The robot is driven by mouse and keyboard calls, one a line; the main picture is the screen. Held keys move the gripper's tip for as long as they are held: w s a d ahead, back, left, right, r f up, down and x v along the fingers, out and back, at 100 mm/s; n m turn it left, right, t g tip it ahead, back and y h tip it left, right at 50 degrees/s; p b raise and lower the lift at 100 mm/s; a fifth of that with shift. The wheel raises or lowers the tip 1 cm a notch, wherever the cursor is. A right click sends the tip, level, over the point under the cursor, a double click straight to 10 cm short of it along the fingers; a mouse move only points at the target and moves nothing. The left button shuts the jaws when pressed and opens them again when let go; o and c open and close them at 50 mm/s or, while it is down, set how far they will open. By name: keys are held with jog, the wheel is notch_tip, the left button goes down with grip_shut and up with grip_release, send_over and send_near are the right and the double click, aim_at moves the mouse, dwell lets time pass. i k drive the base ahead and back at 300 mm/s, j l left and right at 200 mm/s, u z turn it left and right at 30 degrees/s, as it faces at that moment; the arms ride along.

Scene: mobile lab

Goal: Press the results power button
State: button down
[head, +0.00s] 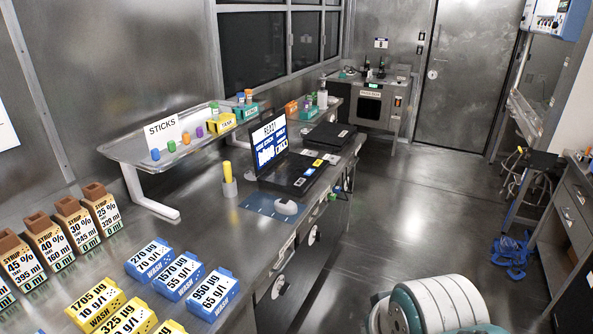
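A black laptop-like device stands open on the steel bench, its lit screen (266,147) showing text and a blue-white graphic. Its dark base (288,176) lies flat and carries small white and yellow labels or keys, too small to read. I cannot make out which part, here or elsewhere, is the results power button. A flat black unit (328,136) lies just behind it on the bench. My gripper is not in view; only rounded white and teal parts of my arm show at the bottom right, apart from the bench.
The steel bench (215,222) holds blue, yellow and brown-topped labelled boxes in front, and a blue mat (258,206) with a white mouse-like object (287,207). A yellow-topped holder (228,181) stands left of the laptop. A raised shelf (130,150) is behind. Open floor (420,210) lies right.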

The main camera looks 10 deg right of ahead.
aim_at(300, 180)
jog(key=i+l+u, duration=0.2)
jog(key=i+l, duration=0.45)
jog(key=i, duration=0.25)
jog(key=i+l+u, duration=0.15)
jog(key=i+l, duration=0.6)
jog(key=i, duration=0.1)
